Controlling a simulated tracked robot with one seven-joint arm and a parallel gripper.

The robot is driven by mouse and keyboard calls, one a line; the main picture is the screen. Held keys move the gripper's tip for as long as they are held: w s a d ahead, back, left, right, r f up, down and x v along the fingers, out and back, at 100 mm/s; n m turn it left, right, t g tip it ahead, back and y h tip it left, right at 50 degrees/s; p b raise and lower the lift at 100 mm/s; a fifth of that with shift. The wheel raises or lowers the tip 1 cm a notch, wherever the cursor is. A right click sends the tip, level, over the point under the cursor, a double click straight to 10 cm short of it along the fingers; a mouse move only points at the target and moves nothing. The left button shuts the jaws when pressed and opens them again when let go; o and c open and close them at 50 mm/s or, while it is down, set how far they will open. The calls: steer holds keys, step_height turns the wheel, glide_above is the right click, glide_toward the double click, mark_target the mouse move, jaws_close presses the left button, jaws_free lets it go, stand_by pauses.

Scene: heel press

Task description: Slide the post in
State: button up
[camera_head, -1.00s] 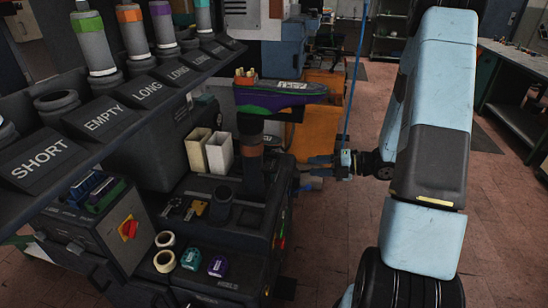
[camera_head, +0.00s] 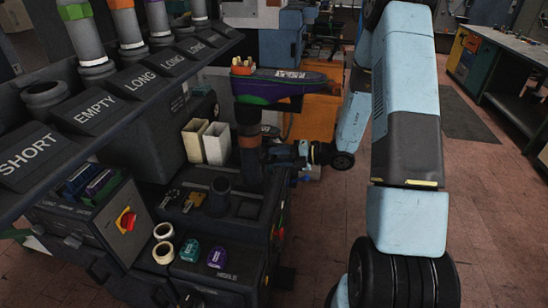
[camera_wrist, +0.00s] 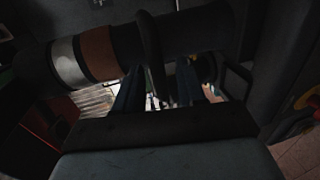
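The post (camera_head: 249,140) is a dark upright column with a brown band, standing in the bench press under a purple and green shoe form (camera_head: 285,84). In the wrist view the post (camera_wrist: 98,52) lies sideways across the top, with brown and silver bands. My gripper (camera_head: 275,154) is just right of the post, partly hidden by it. In the wrist view my gripper's bluish fingers (camera_wrist: 158,88) stand apart, below the post. A dark curved lever (camera_wrist: 153,50) crosses the post and reaches down between them. I cannot tell whether the fingers touch it.
Left is a rack with tubes and labels SHORT, EMPTY and LONG (camera_head: 98,115). A dark cup (camera_head: 219,190), tape rolls (camera_head: 163,242) and a red switch (camera_head: 126,220) are nearer. Open floor (camera_head: 480,220) lies right.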

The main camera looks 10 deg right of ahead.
steer(key=shift+x, duration=0.9)
jaws_close()
steer(key=shift+s, duration=0.1)
